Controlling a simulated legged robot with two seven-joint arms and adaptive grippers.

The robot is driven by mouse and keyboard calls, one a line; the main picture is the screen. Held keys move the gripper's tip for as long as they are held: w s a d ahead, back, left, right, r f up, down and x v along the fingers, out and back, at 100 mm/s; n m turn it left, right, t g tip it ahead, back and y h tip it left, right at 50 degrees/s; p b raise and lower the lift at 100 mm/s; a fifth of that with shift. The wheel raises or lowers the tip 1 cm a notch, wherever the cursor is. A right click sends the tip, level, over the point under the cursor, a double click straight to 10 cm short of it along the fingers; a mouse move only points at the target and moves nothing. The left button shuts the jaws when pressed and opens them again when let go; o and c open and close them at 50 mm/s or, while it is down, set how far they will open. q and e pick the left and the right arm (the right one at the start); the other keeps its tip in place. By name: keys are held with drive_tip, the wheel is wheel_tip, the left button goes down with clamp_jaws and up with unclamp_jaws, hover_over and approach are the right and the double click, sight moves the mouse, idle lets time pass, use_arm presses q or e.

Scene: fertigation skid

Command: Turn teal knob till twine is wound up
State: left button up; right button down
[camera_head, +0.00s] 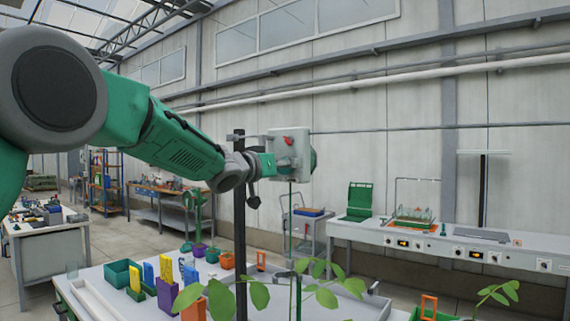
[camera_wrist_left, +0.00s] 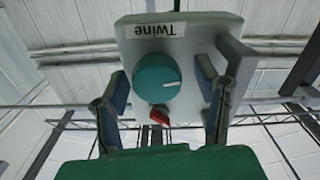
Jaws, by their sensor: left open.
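The teal knob (camera_wrist_left: 157,78) sits on the face of a pale box labelled "Twine" (camera_wrist_left: 200,45) in the left wrist view. A small red part (camera_wrist_left: 158,117) shows just below the knob. My left gripper (camera_wrist_left: 162,84) is open, with one finger on each side of the knob and visible gaps between. In the head view the box (camera_head: 288,147) is at the end of my left arm, beside a dark post; my gripper (camera_head: 264,163) is at its left. A thin green line (camera_head: 290,225) hangs below the box; I cannot tell whether it is twine. My right gripper is out of view.
A white table (camera_head: 90,275) below holds colored bins and blocks. The dark post (camera_head: 239,220) rises beside my left forearm. Leafy plants (camera_head: 325,290) stand in front. A long bench (camera_head: 450,245) with equipment runs along the right wall. A thin horizontal wire (camera_head: 430,128) runs right from the box.

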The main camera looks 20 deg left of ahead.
use_arm(q)
drive_tip(key=shift+d, duration=0.1)
drive_tip(key=c, duration=1.2)
drive_tip(key=shift+o, duration=0.2)
